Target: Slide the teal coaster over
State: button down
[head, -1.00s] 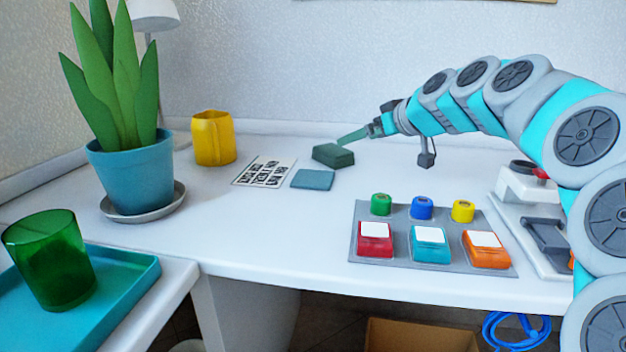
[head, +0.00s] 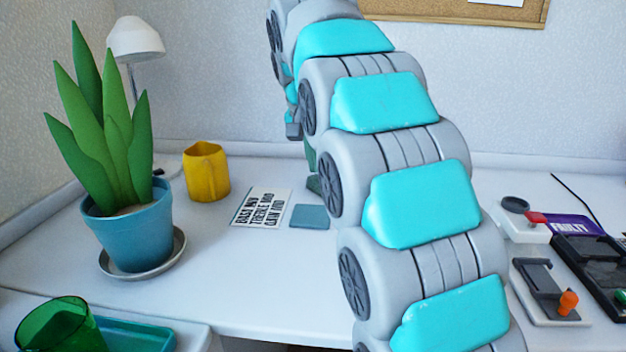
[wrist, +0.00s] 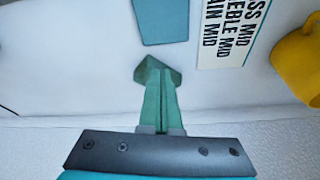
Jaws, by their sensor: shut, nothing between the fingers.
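The teal coaster (head: 310,216) lies flat on the white desk, just right of the printed card. It also shows at the top of the wrist view (wrist: 162,20). The fingers are apart from the coaster. In the head view my arm hides most of the gripper.
The printed card (head: 261,207) lies close beside the coaster. A yellow mug (head: 206,172) and a potted plant (head: 130,225) stand to the left. A green cup (head: 58,328) is at the front left. Devices, one labelled faulty (head: 573,228), sit at the right.

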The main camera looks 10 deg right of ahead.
aim_at(288, 249)
jog(key=x, duration=0.9)
jog(key=shift+d+f+p, duration=0.1)
jog(key=shift+f+p, duration=0.25)
jog(key=s+a+b, duration=0.1)
jog(key=s+a, duration=0.2)
jog(key=s, duration=0.1)
jog(key=s+a+b, duration=0.2)
jog(key=s+a, duration=0.1)
jog(key=s, duration=0.2)
jog(key=s+a+b, duration=0.2)
jog(key=s+a, duration=0.1)
jog(key=s, duration=0.2)
jog(key=shift+s+a, duration=0.3)
jog(key=shift+s, duration=0.1)
jog(key=shift+r, duration=0.15)
